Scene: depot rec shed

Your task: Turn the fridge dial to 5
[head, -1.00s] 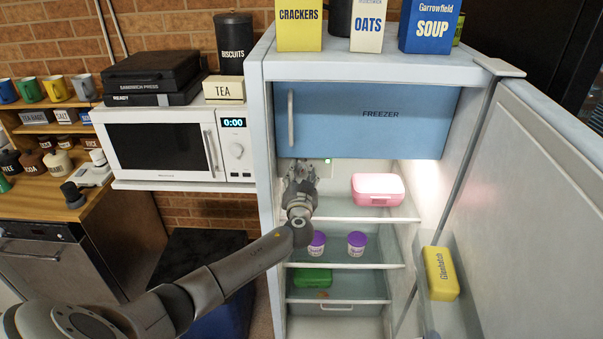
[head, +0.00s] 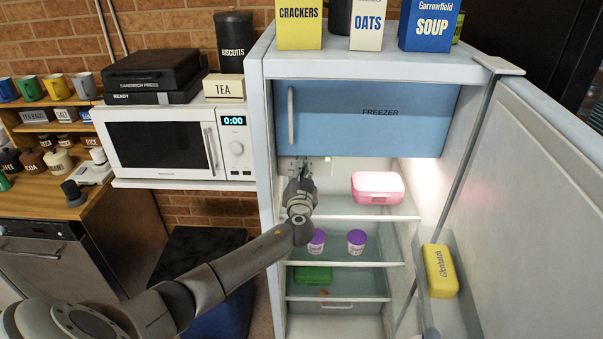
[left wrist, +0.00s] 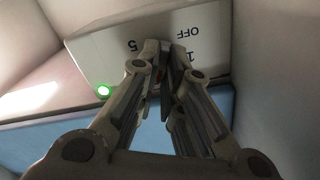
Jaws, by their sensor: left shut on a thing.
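The fridge (head: 262,130) stands with its door (head: 530,190) open to the right. My left gripper (head: 302,172) is inside it, below the freezer door at the upper left. In the left wrist view, my left gripper (left wrist: 162,55) is shut on the dial, which is mostly hidden between the fingers. A pale dial housing (left wrist: 100,50) carries the marks 5, OFF and 1, with the 5 at the left in that view. A bit of red shows between the fingers. Which mark the dial points to cannot be told. My right gripper is in no view.
The blue freezer door (head: 370,120) is shut just above my gripper. Shelves below hold a pink box (head: 377,188), two purple-lidded tubs (head: 357,243) and a green box (head: 313,275). A microwave (head: 160,145) stands left.

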